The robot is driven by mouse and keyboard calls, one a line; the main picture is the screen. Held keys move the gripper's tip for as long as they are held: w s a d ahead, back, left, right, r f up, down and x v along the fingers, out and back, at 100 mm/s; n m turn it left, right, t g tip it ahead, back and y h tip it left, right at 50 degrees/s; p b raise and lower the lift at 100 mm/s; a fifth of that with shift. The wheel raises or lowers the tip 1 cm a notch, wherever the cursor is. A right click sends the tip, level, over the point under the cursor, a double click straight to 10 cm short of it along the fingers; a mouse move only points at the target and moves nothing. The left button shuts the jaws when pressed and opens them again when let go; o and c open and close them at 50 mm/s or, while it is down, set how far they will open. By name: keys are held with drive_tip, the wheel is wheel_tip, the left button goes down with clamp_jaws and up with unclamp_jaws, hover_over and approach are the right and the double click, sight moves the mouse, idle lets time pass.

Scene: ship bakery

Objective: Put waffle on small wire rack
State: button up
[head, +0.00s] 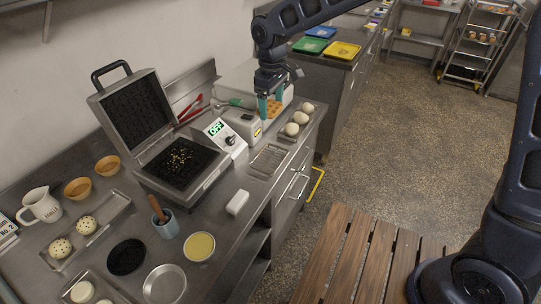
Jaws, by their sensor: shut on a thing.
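My gripper (271,106) is at the far end of the steel counter, pointing down, with teal fingers. It is shut on a golden-brown waffle (274,108), held up on edge and partly covered by the fingers. The small wire rack (268,160) lies on the counter near its front edge, nearer the camera and below the waffle in the picture. Its top looks empty. The waffle is apart from the rack.
An open waffle iron (177,165) with crumbs on its plate stands left of the rack. A control box reading OFF (220,133) is between them. A tray of pale buns (297,122) sits behind the rack. A white block (237,202) lies in front.

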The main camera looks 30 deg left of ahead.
sight(271, 158)
wheel_tip(271, 158, down, 19)
drive_tip(key=shift+f, duration=0.1)
idle(0.5)
drive_tip(key=o, duration=1)
drive_tip(key=shift+f, duration=0.1)
wheel_tip(271, 158, up, 12)
